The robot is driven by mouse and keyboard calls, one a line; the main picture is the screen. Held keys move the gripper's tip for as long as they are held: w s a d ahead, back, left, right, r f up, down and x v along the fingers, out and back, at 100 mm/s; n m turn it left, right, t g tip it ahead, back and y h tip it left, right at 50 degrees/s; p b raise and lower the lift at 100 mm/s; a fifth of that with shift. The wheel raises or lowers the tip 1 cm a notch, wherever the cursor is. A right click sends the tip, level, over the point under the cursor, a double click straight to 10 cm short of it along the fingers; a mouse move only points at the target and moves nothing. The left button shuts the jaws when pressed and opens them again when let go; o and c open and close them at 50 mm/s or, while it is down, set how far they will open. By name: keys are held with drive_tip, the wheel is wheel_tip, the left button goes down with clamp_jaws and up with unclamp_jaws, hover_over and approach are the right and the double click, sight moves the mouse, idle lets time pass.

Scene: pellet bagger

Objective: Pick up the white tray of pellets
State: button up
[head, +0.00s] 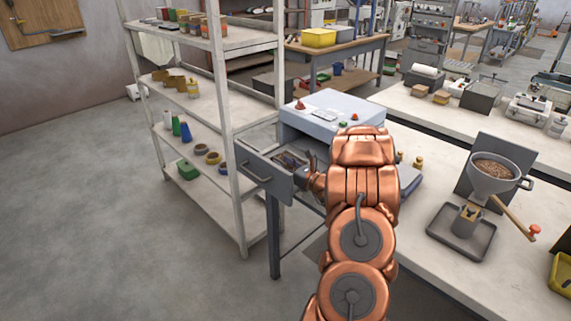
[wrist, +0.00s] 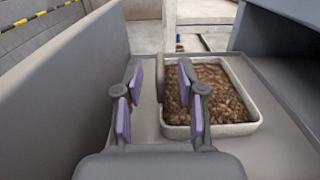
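The white tray (wrist: 232,129) of brown pellets lies inside an open drawer (head: 262,177). In the wrist view it is right of centre, and its pellets show clearly. My gripper (wrist: 159,90) is open, with its two purple-padded fingers apart. The tray's left wall appears between the fingers, with the right finger over the pellets and the left finger outside the tray. I cannot tell whether either finger touches the tray. In the head view my gripper (head: 308,165) reaches into the drawer from the right, and my arm hides part of the drawer.
A grey-blue box with knobs (head: 325,115) stands on the bench just behind the drawer. A white shelf rack (head: 229,130) stands close on the left. A hopper of pellets (head: 490,180) stands on the bench at right. The floor at left is clear.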

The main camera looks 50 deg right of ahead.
drive_tip(key=shift+w+d+p, duration=0.1)
drive_tip(key=shift+w+p, duration=0.5)
drive_tip(key=shift+w, duration=1.2)
clamp_jaws()
